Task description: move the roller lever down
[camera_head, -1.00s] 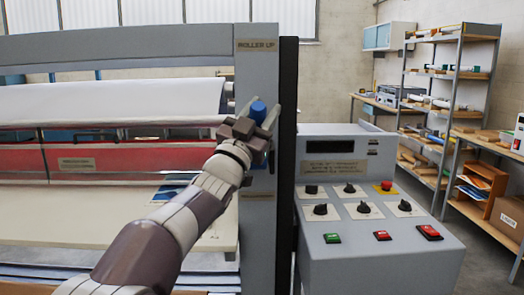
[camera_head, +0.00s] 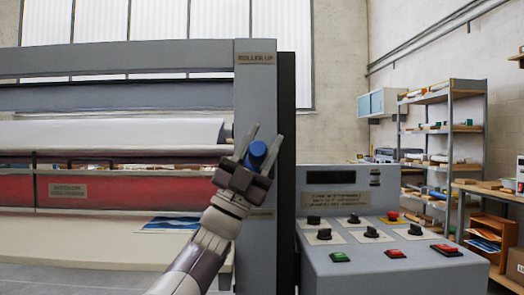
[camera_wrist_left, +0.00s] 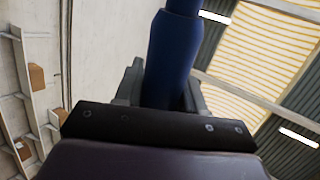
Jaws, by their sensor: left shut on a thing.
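The roller lever shows a blue knob (camera_head: 257,152) at the front of the grey upright post, below a "ROLLER UP" plate (camera_head: 256,58). My left gripper (camera_head: 259,148) is shut on this blue lever, with one finger on each side of it. In the left wrist view the blue lever handle (camera_wrist_left: 172,55) stands between the fingers and runs out of the top of the picture. The rest of the lever is hidden behind my gripper. My right gripper is not in view.
A grey control panel (camera_head: 390,265) with black knobs and green and red buttons stands right of the post. Shelves (camera_head: 452,130) stand at the back right.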

